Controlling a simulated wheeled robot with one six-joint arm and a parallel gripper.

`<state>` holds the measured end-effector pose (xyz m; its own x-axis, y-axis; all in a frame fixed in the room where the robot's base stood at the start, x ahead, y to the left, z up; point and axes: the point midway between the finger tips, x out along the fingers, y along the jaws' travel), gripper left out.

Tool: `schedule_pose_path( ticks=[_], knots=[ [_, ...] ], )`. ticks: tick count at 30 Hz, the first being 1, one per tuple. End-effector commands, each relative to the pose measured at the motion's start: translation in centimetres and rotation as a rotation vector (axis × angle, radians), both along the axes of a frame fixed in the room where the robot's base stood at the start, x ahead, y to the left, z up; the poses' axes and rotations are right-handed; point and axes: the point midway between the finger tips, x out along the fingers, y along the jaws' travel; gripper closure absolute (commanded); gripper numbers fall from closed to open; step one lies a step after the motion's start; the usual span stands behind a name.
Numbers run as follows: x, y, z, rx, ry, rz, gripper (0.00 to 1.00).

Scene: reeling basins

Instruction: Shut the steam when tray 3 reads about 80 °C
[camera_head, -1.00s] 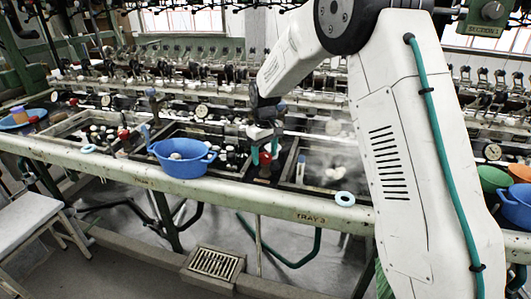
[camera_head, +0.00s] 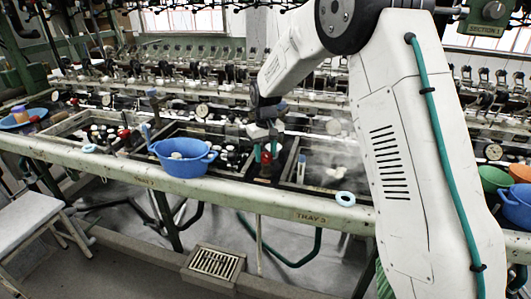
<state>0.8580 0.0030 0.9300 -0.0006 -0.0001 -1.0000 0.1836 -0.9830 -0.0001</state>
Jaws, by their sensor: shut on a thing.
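Tray 3 is the basin (camera_head: 297,186) right of centre, above the "TRAY 3" lettering on the front rail (camera_head: 311,218). Pale steam (camera_head: 335,160) hangs over its water, and whitish lumps show faintly through it. My gripper (camera_head: 265,154) is at the left edge of this basin, pointing down.
A blue bowl (camera_head: 182,160) sits on the rail left of my gripper. Other basins (camera_head: 85,122) line the left. Green, orange and blue bowls stand at far right.

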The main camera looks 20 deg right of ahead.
Motion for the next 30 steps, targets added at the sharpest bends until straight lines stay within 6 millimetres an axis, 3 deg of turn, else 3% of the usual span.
schedule_pose_path(
  ticks=[15, 30],
  knots=[
    [0.04, -0.02, 0.07, 0.0, -0.001, -0.394, 0.82],
    [0.04, -0.02, 0.09, 0.0, -0.002, -0.528, 0.82]
  ],
)
